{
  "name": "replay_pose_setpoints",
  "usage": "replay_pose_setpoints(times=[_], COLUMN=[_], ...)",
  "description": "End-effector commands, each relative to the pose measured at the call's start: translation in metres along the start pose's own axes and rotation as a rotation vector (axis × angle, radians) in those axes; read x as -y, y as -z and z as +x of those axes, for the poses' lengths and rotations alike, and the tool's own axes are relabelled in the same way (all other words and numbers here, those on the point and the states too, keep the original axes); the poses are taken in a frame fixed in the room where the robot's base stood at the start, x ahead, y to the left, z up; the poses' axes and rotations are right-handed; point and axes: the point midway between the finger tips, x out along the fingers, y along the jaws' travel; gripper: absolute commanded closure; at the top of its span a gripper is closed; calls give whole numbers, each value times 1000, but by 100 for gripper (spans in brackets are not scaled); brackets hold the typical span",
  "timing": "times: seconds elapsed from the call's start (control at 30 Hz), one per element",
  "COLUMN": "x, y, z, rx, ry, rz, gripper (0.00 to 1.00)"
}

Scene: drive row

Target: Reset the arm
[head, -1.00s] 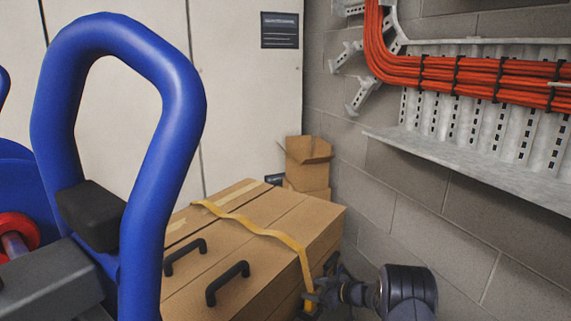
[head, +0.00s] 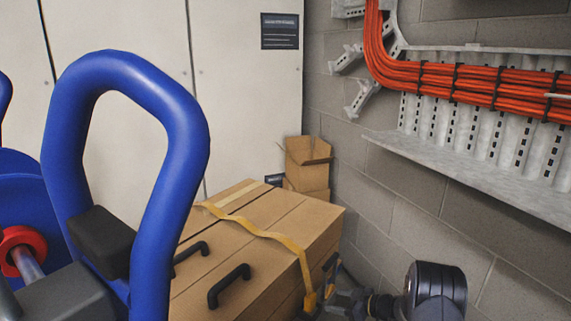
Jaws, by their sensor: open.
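My arm (head: 435,290) comes in at the lower right of the head view, its dark round link in front of the grey block wall. My gripper (head: 327,299) is small and low in the picture, at the right front side of a large cardboard box (head: 270,222). It is open, beside the lower end of a yellow strap (head: 262,231) that runs over the box top and down its side. I cannot tell whether it touches the strap. The frame's lower edge cuts off part of the arm.
A blue tubular frame (head: 190,160) stands close at the left and hides part of the box. Black handles (head: 229,285) are on the box. Smaller open cartons (head: 307,160) stand behind. A metal tray (head: 480,170) with orange cables (head: 480,82) juts from the right wall.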

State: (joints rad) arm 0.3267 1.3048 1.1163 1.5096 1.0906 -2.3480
Motion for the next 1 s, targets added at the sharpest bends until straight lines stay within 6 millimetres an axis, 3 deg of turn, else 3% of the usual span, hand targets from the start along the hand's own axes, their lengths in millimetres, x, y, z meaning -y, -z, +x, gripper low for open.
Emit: replay_pose_setpoints(times=[0.03, 0.07, 0.1, 0.57, 1.0], x=[-1, 1, 2, 1, 0], y=[3, 0, -4, -4, 76], z=[-13, -9, 6, 99, 60], rx=[0, 0, 1, 0, -1], ry=[-3, 1, 5, 3, -2], rz=[2, 0, -2, -3, -3], gripper=[37, 37, 37, 37, 37])
